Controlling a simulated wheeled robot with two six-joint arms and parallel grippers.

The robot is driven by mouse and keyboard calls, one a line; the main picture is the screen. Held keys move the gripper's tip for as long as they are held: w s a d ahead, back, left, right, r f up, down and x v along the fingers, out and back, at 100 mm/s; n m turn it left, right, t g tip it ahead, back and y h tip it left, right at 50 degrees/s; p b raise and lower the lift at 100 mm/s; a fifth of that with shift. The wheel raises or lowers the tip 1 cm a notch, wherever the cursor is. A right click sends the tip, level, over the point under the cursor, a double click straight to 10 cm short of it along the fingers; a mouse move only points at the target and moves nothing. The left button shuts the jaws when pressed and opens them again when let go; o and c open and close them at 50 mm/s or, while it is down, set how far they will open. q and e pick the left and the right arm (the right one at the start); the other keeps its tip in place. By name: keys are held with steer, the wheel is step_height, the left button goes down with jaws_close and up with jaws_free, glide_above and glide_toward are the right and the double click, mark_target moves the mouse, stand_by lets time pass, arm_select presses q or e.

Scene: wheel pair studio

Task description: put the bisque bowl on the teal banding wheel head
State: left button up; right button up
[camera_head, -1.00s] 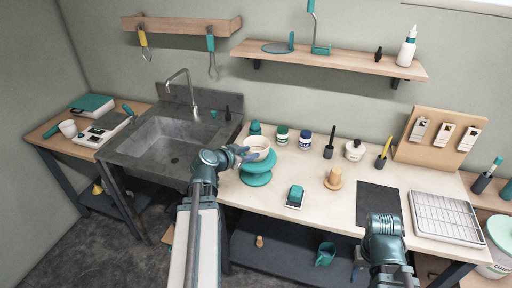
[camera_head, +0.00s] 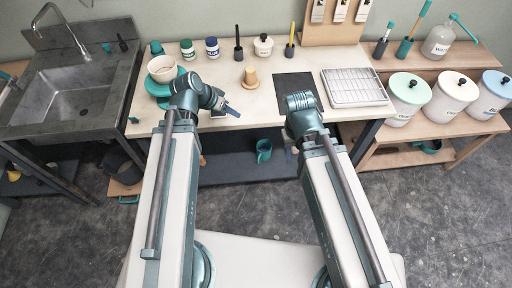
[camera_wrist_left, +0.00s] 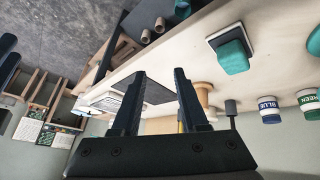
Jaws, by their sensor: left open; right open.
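The cream bisque bowl (camera_head: 161,68) sits upright on the teal banding wheel head (camera_head: 158,89) at the back left of the worktable. My left gripper (camera_head: 231,109) is open and empty, to the right of the wheel and apart from it. In the left wrist view its two dark fingers (camera_wrist_left: 160,74) are spread with nothing between them. My right gripper (camera_head: 290,145) is low at the front of the table, mostly hidden by its own wrist. The bowl and wheel are outside the left wrist view.
A teal block (camera_wrist_left: 232,55) lies near my left gripper. A wooden tool (camera_head: 250,77), a dark mat (camera_head: 295,92) and a wire rack tray (camera_head: 353,87) are to the right. Jars (camera_head: 212,47) stand behind. The sink (camera_head: 70,85) is at the left.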

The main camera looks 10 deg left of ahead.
arm_select(q)
steer(key=s+d+f+g+y, duration=0.1)
steer(key=s+d+g+y, duration=0.1)
steer(key=s+d, duration=0.3)
steer(key=s+d+f+n+g+y, duration=0.1)
steer(key=s+d+f+g+y, duration=0.1)
steer(key=s+d, duration=0.3)
steer(key=shift+s+d+g+y, duration=0.4)
steer(key=shift+s+g+y, duration=0.2)
steer(key=shift+s+y, duration=0.25)
steer(key=shift+f, duration=0.1)
